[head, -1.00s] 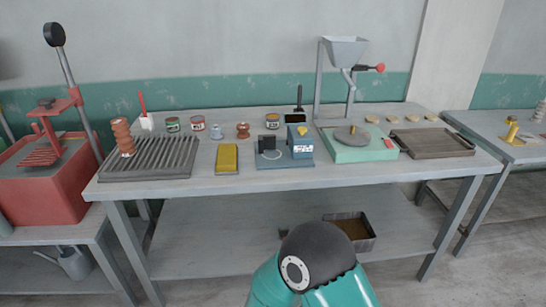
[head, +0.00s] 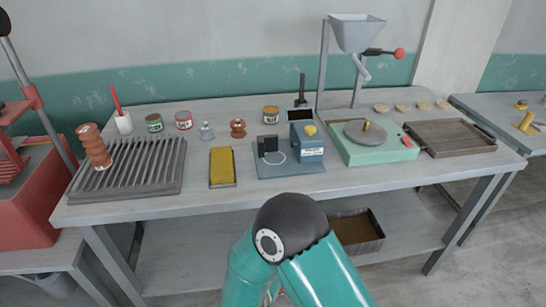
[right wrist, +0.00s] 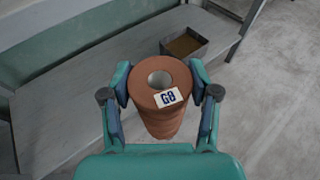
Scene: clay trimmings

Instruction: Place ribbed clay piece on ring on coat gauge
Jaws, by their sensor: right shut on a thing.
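My right gripper (right wrist: 161,88) is shut on a ribbed clay piece (right wrist: 162,122) in the right wrist view. The piece is a reddish-brown hollow cylinder with a white label reading like "GO" near its open end. The coat gauge (head: 308,150) stands mid-table in the head view, a blue-grey box with a yellow knob on a flat plate. A pale ring (head: 274,157) is marked on the plate, beside a small dark block (head: 270,143). The held piece is apart from the gauge, over the lower shelf in the wrist view. My left gripper is not in view.
Another ribbed clay piece (head: 95,147) stands on a slatted rack (head: 130,167) at left. A yellow sponge-like block (head: 222,166) lies left of the gauge, a green turntable unit (head: 372,150) right. Small jars stand behind. A bin (head: 357,232) sits on the lower shelf.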

